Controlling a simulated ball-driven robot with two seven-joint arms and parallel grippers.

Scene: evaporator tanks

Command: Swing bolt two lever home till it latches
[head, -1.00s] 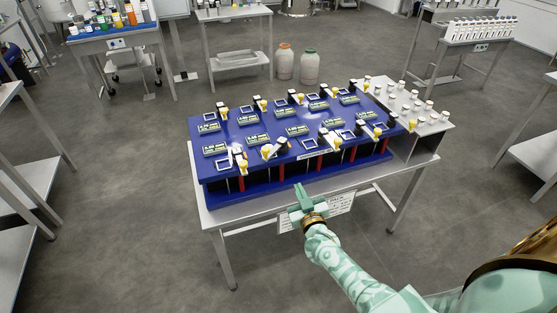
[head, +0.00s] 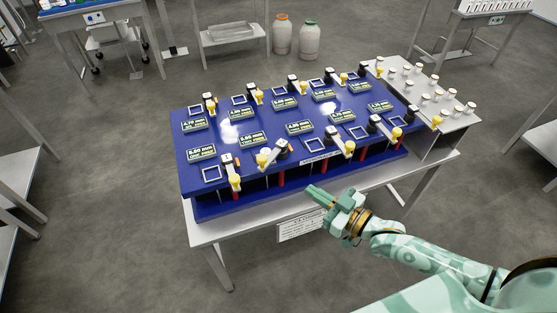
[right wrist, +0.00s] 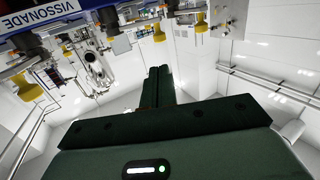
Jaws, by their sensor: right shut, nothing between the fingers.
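The blue evaporator tank bench (head: 240,125) carries bolt levers with black blocks, white arms and yellow knobs along its front and back edges. The front-left lever (head: 231,170) points toward the front edge. The second front lever (head: 272,155), probably bolt two's, lies slanted, its yellow knob left of its black block. I cannot read its number. My right gripper (head: 314,192) is shut and empty, in front of the bench's front edge, right of and nearer than that lever, touching nothing I can see. Its closed fingers (right wrist: 158,85) also show in the right wrist view, below several yellow knobs. My left gripper is not in view.
The bench stands on a grey metal table (head: 225,232). More front levers (head: 342,143) stand to the right. White-capped bottles (head: 437,85) fill the shelf at right. A hanging sign (head: 301,226) is below the table edge. The floor in front is clear.

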